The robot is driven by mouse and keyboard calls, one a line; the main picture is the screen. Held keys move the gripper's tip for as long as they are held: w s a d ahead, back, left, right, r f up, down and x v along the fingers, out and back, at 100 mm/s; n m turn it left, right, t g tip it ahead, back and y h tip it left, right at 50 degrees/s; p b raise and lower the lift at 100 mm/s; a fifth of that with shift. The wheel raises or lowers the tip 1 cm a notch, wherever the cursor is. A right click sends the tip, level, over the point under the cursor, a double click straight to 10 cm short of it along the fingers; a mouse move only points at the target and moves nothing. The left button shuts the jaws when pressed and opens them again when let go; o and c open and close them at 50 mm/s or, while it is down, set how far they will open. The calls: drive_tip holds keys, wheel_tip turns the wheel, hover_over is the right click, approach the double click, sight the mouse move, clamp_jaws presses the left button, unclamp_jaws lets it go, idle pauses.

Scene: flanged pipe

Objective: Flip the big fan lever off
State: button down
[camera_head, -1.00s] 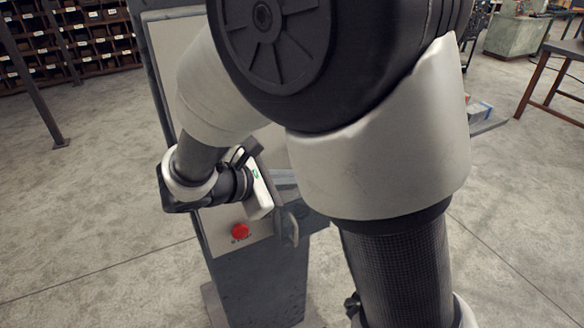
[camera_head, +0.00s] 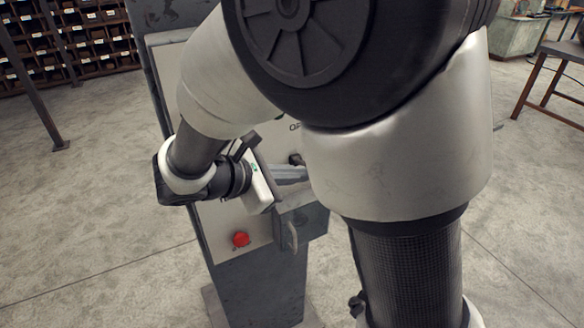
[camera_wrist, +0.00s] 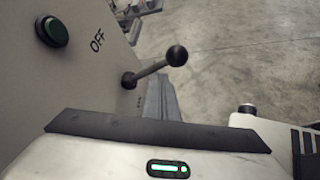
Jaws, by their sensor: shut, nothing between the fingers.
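The lever (camera_wrist: 155,70) shows in the wrist view as a dark rod with a round black knob. It sticks out from the panel face, beside the printed word OFF. In the head view only a small dark part of it (camera_head: 296,159) shows, and my arm hides the rest. My gripper (camera_head: 303,172) is shut and empty, with its grey fingers at the panel, just below that dark part. In the wrist view the fingers (camera_wrist: 161,90) lie just below the lever rod; I cannot tell whether they touch it.
The grey control panel (camera_head: 220,225) stands on a pedestal, with a red button (camera_head: 240,239) low on its face. A green button (camera_wrist: 52,32) is left of OFF. A grey box with a handle (camera_head: 292,235) juts out below my fingers. Concrete floor (camera_head: 90,220) is open at left.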

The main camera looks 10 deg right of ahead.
drive_tip(key=shift+w+r, duration=0.35)
drive_tip(key=shift+r, duration=0.45)
drive_tip(key=shift+w+r+p, duration=0.1)
drive_tip(key=shift+r+p, duration=0.1)
drive_tip(key=shift+p, duration=0.1)
drive_tip(key=shift+a, duration=0.1)
drive_tip(key=shift+a+r, duration=0.15)
drive_tip(key=shift+a, duration=0.05)
drive_tip(key=f+v, duration=0.1)
drive_tip(key=v, duration=1.5)
drive_tip(key=shift+s+a+r+b, duration=0.2)
drive_tip(key=shift+s+a+b, duration=0.2)
drive_tip(key=shift+s, duration=0.1)
drive_tip(key=shift+d, duration=0.1)
